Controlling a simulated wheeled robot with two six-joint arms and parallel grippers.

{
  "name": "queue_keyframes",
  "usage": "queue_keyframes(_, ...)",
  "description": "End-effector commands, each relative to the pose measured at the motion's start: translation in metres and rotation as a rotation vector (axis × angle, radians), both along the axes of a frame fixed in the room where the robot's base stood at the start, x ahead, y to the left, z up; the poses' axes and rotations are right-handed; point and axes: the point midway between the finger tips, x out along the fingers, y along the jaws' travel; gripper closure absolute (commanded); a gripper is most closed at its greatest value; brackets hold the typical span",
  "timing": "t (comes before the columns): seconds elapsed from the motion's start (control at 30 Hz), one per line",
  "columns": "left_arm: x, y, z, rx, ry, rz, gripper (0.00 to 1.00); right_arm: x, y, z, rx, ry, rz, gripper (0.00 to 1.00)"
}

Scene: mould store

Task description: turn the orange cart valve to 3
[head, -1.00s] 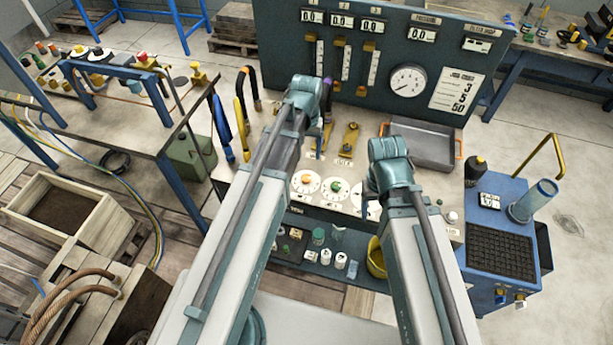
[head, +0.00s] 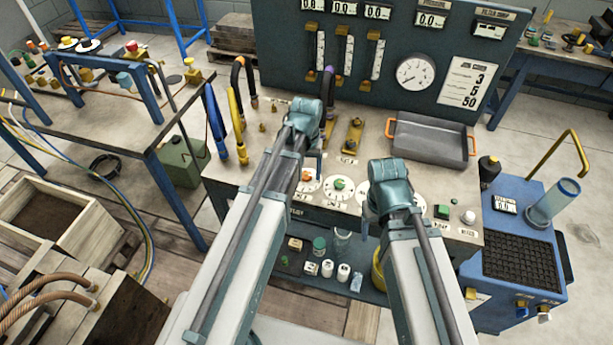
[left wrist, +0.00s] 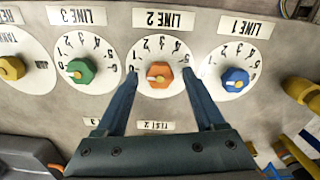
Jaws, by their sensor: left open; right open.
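The orange valve (head: 306,177) sits on a white round dial on the bench. In the left wrist view the orange knob (left wrist: 160,76) is on the dial under the LINE 2 label, upside down. Its white mark points left; I cannot tell the exact number. My left gripper (left wrist: 159,84) is open, one finger on each side of the knob, with gaps between. In the head view my left gripper (head: 318,166) is largely hidden by its arm. My right gripper (head: 364,229) is partly hidden below its wrist, over the bench's front edge.
A green knob (left wrist: 80,71) and a blue knob (left wrist: 235,79) flank the orange one closely. A yellow knob (left wrist: 11,67) is further left. A grey tray (head: 430,142) lies behind my right arm. A gauge panel (head: 400,45) stands at the back.

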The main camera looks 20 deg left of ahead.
Motion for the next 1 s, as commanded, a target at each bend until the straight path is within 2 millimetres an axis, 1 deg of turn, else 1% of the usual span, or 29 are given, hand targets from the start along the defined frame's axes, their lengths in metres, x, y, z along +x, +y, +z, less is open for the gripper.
queue_keyframes(0.2, 0.0, 0.0, 0.0002, 0.0, 0.0, 0.0, 0.29, 0.0, 0.0, 0.0002, 0.0, 0.0, 0.0, 0.33)
queue_keyframes(0.23, 0.0, 0.0, 0.0002, 0.0, 0.0, 0.0, 0.31, 0.0, 0.0, 0.0002, 0.0, 0.0, 0.0, 0.33)
queue_keyframes(0.37, 0.0, 0.0, 0.0002, 0.0, 0.0, 0.0, 0.54, 0.0, 0.0, 0.0002, 0.0, 0.0, 0.0, 0.33)
queue_keyframes(0.4, 0.0, 0.0, 0.0002, 0.0, 0.0, 0.0, 0.62, 0.0, 0.0, 0.0002, 0.0, 0.0, 0.0, 0.33)
queue_keyframes(0.47, 0.0, 0.0, 0.0002, 0.0, 0.0, 0.0, 0.72, 0.0, 0.0, 0.0002, 0.0, 0.0, 0.0, 0.33)
queue_keyframes(0.5, 0.0, 0.0, 0.0002, 0.0, 0.0, 0.0, 0.8, 0.0, 0.0, 0.0002, 0.0, 0.0, 0.0, 0.33)
queue_keyframes(0.57, 0.0, 0.0, 0.0002, 0.0, 0.0, 0.0, 0.9, 0.0, 0.0, 0.0002, 0.0, 0.0, 0.0, 0.33)
queue_keyframes(0.6, 0.0, 0.0, 0.0002, 0.0, 0.0, 0.0, 0.98, 0.0, 0.0, 0.0002, 0.0, 0.0, 0.0, 0.33)
queue_keyframes(0.63, 0.0, 0.0, 0.0002, 0.0, 0.0, 0.0, 1.0, 0.0, 0.0, 0.0002, 0.0, 0.0, 0.0, 0.33)
queue_keyframes(0.83, 0.0, 0.0, 0.0001, 0.0, 0.0, -0.005, 1.0, 0.0, 0.0, 0.0001, 0.0, 0.0, 0.0, 0.33)
queue_keyframes(1.0, 0.0, 0.0, 0.0001, 0.0, 0.0, -0.049, 1.0, 0.0, 0.0, 0.0001, 0.0, 0.0, 0.0, 0.33)
